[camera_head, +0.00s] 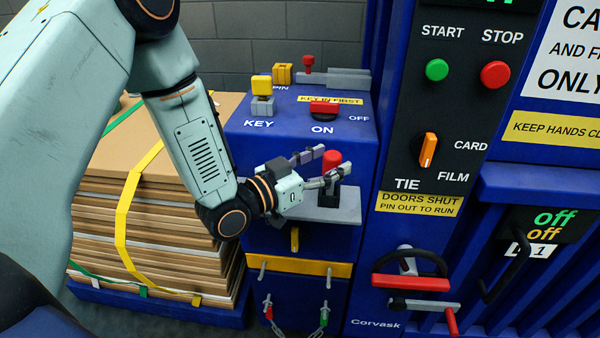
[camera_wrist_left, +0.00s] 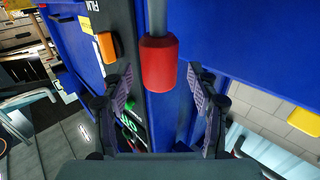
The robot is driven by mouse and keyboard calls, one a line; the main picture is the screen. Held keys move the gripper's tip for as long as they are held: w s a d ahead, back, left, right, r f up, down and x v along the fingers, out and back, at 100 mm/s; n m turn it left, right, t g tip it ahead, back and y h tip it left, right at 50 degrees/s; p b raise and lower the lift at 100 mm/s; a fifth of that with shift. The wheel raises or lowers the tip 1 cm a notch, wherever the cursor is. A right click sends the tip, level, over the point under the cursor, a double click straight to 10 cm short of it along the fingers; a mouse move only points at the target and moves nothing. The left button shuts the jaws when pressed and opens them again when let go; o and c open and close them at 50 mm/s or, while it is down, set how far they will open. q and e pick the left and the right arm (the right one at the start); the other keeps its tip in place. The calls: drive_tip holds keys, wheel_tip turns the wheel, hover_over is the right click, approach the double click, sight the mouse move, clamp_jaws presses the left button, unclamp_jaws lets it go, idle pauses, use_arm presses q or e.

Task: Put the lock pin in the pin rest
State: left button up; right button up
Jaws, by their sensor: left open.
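A red-handled pin (camera_head: 331,160), which looks like the lock pin, stands upright at a black holder (camera_head: 327,195) on a grey shelf (camera_head: 318,212) on the blue machine's front. My left gripper (camera_head: 327,165) is open, its fingers reaching to either side of the red handle. In the left wrist view the red handle (camera_wrist_left: 160,64) and its grey rod show between and beyond the open fingers (camera_wrist_left: 159,88). I cannot tell whether the fingers touch it. A yellow block (camera_head: 282,74) by the "PIN" label sits on the cabinet top. I cannot tell which holder is the pin rest. My right gripper is not in view.
A yellow key knob (camera_head: 262,86) and a red switch (camera_head: 323,110) are on the cabinet top. The control panel (camera_head: 446,100) rises to the right. A red-handled lever (camera_head: 410,283) is below it. Strapped cardboard (camera_head: 165,185) is stacked at left.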

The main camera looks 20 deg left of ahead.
use_arm(q)
drive_tip(key=v, duration=1)
drive_tip(key=shift+s, duration=0.35)
drive_tip(key=shift+a+r, duration=0.1)
idle(0.5)
drive_tip(key=s+d+f+n+g+y+b, duration=0.15)
drive_tip(key=s+f+g, duration=0.25)
drive_tip(key=f, duration=0.6)
drive_tip(key=s+d+f+n+g+y, duration=0.15)
drive_tip(key=s+f+g, duration=0.25)
drive_tip(key=f, duration=0.6)
drive_tip(key=s+a+f+n+g+y, duration=0.1)
drive_tip(key=s+a+f+g+y, duration=0.1)
drive_tip(key=s+f, duration=0.4)
drive_tip(key=s+a+f+n+g+y+b, duration=0.1)
drive_tip(key=s+f+g, duration=0.4)
drive_tip(key=s, duration=0.8)
drive_tip(key=f+n+y, duration=0.1)
drive_tip(key=y, duration=0.1)
drive_tip(key=shift+s+a+g+y+b, duration=0.25)
drive_tip(key=shift+a+g+y+b, duration=0.05)
drive_tip(key=shift+a+g+y, duration=0.1)
drive_tip(key=shift+r, duration=0.1)
drive_tip(key=shift+c, duration=0.3)
